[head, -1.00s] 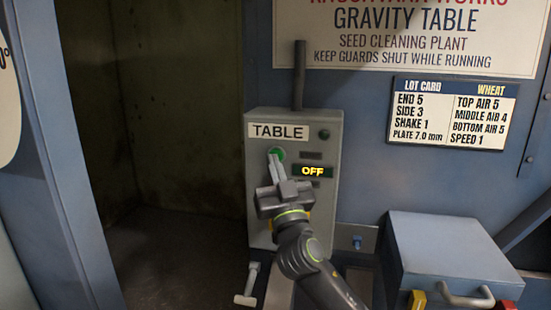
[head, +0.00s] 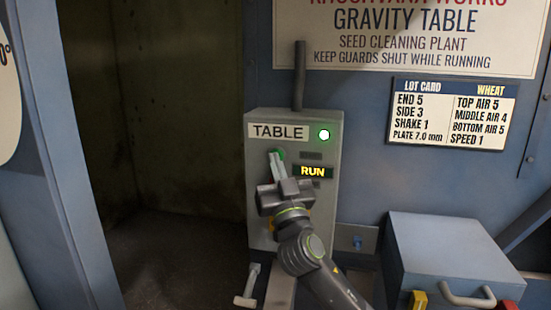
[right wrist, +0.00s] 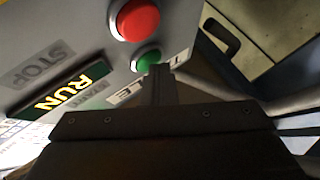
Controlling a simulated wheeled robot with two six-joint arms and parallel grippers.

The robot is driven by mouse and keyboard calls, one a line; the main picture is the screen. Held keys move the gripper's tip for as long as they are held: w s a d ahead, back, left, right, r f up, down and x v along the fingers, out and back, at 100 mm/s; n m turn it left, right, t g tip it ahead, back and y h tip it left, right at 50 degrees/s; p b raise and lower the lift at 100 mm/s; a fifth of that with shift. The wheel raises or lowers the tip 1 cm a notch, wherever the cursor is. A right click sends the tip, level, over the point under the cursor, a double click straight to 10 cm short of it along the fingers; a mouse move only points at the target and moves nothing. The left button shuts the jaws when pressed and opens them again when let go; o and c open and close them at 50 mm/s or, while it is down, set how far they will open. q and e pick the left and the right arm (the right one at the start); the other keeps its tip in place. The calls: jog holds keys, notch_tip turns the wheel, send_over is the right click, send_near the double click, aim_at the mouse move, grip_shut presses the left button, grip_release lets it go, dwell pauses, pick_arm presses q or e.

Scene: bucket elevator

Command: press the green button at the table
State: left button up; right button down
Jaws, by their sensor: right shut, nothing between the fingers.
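The grey control box labelled TABLE (head: 322,215) stands in the middle of the head view. Its green button (head: 278,151) is at the upper left of the panel, partly covered by my right fingertips. My right gripper (head: 275,159) is shut and empty, its tips at the green button. In the right wrist view the tips (right wrist: 158,70) overlap the edge of the green button (right wrist: 147,60); whether they still touch it I cannot tell. My left gripper is not in view.
A red button (right wrist: 138,18) sits close to the green one in the right wrist view. A blue-grey box with a handle (head: 450,250) stands at the right. A dark open recess (head: 175,150) lies to the left. A lever (head: 248,290) sticks out below the control box.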

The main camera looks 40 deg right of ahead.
dwell(0.4)
jog(key=shift+s+a, duration=0.5)
jog(key=shift+a, duration=0.1)
jog(key=shift+s+a, duration=0.1)
jog(key=shift+s+a+p, duration=0.7)
jog(key=shift+s+a, duration=0.85)
jog(key=shift+a, duration=0.25)
